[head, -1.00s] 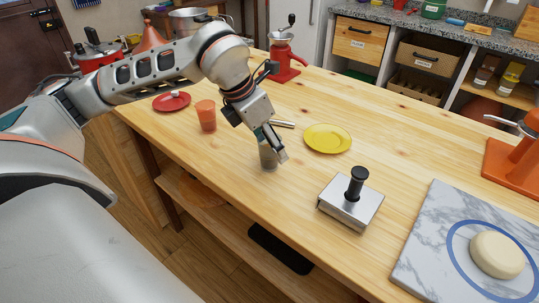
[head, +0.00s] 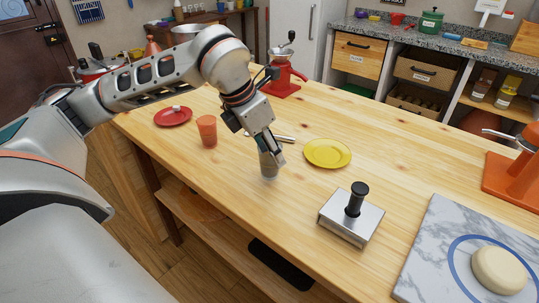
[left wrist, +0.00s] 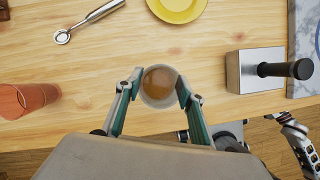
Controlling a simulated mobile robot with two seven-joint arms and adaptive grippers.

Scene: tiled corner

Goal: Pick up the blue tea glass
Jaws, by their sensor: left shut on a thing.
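The tea glass (head: 269,171) looks grey and see-through in the head view, more than blue. In the left wrist view it is a round rim with brown liquid inside (left wrist: 159,85). It is upright over the wooden table. My left gripper (head: 268,150) is shut on it, with one finger on each side of the rim. The fingers hide its upper part in the head view. I cannot tell whether its base touches the table. Part of my right arm (left wrist: 300,145) shows at the lower right of the left wrist view; its jaws are unclear.
A metal box with a black knob (head: 350,217) is at the right. Bare table lies in front.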

